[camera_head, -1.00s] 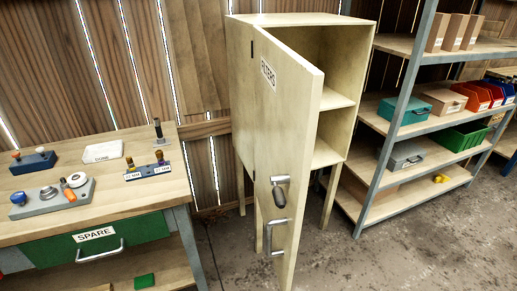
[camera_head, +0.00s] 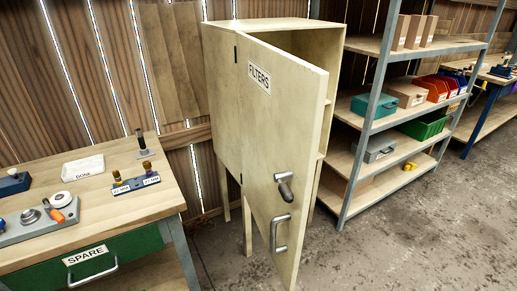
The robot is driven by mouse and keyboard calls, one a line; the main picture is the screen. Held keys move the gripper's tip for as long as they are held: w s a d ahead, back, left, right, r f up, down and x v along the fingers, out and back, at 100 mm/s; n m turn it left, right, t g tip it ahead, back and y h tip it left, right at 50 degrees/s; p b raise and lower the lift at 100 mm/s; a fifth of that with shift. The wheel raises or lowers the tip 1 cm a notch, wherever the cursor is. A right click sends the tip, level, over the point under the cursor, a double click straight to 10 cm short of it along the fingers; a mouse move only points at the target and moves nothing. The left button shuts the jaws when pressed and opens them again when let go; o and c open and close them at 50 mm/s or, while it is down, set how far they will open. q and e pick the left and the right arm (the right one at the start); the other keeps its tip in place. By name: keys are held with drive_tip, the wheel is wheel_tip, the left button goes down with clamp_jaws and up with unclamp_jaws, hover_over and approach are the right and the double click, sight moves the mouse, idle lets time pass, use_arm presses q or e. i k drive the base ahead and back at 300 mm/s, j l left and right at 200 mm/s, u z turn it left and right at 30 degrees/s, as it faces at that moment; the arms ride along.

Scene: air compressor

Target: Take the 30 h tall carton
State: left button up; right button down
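No carton marked "30 h" can be read in the head view. Three tall brown cartons (camera_head: 413,31) stand side by side on the top shelf of the rack at the right, too small to show any marking. The pale wooden cabinet (camera_head: 219,95) has a door (camera_head: 262,140) labelled FILTERS, standing partly open. The door hides most of the inside; only a narrow strip of the interior (camera_head: 310,45) shows past its edge. Neither of my grippers is in view.
The workbench (camera_head: 110,200) at the left carries small fittings and a white DONE tray (camera_head: 83,167). The metal-framed rack (camera_head: 362,125) holds boxes and coloured bins. The concrete floor (camera_head: 400,235) at the front right is clear. Another bench (camera_head: 476,105) stands far right.

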sight(431, 23)
drive_tip(key=l+u, duration=0.1)
drive_tip(key=l, duration=1.85)
drive_tip(key=l+u, duration=0.15)
drive_tip(key=l, duration=0.8)
drive_tip(key=i+l, duration=0.15)
drive_tip(key=l, duration=0.35)
drive_tip(key=i+l+u, duration=0.1)
drive_tip(key=l, duration=0.35)
drive_tip(key=i+l+u, duration=0.1)
drive_tip(key=l, duration=0.4)
drive_tip(key=i+l, duration=0.15)
drive_tip(key=l, duration=0.35)
drive_tip(key=i+l, duration=0.1)
drive_tip(key=l, duration=0.2)
drive_tip(key=i+l+u, duration=0.1)
drive_tip(key=l, duration=0.25)
drive_tip(key=i+l+u, duration=0.1)
drive_tip(key=l, duration=0.2)
